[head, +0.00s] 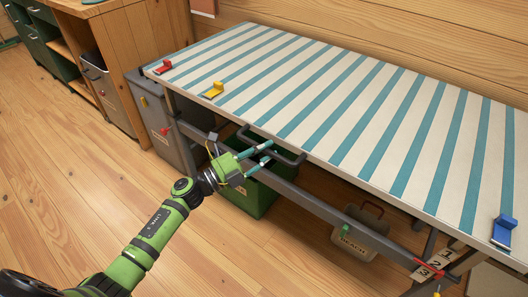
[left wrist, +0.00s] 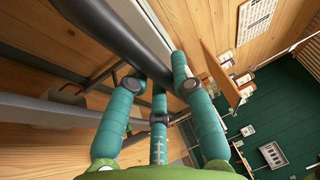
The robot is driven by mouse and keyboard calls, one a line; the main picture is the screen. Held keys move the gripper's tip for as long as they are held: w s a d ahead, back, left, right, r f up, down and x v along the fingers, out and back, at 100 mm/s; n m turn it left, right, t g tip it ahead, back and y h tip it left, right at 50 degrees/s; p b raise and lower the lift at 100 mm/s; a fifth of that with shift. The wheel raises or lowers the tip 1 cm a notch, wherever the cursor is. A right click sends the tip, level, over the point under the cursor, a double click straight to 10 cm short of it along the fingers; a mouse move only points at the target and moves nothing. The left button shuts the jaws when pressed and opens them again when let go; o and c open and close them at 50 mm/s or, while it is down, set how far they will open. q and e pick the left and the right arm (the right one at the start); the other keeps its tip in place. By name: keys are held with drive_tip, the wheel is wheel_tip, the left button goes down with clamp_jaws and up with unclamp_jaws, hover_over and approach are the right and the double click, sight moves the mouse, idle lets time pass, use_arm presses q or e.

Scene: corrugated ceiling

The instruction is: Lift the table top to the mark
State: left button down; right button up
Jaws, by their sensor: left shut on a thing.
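The table top (head: 330,100) has teal and white stripes and lies across the view. Under its front edge is a dark grey handle bar (head: 285,155), which also shows in the left wrist view (left wrist: 108,30). My left gripper (head: 258,155) is shut on this handle, with its teal fingers around the bar in the left wrist view (left wrist: 160,90). A number plate with 1, 2 and 3 (head: 434,263) is at the table's right end. A red pointer (head: 428,270) lies by the numbers; which one it marks I cannot tell. My right gripper is not in view.
A grey bin (head: 165,125), a green crate (head: 248,195) and a pale box (head: 360,232) stand below. The wooden floor at the front left is clear.

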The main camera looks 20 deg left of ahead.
use_arm(q)
drive_tip(key=shift+r, duration=0.15)
drive_tip(key=c, duration=1)
unclamp_jaws()
drive_tip(key=shift+c, duration=0.2)
drive_tip(key=shift+f, duration=0.2)
drive_tip(key=v, duration=1.2)
drive_tip(key=shift+r, duration=0.15)
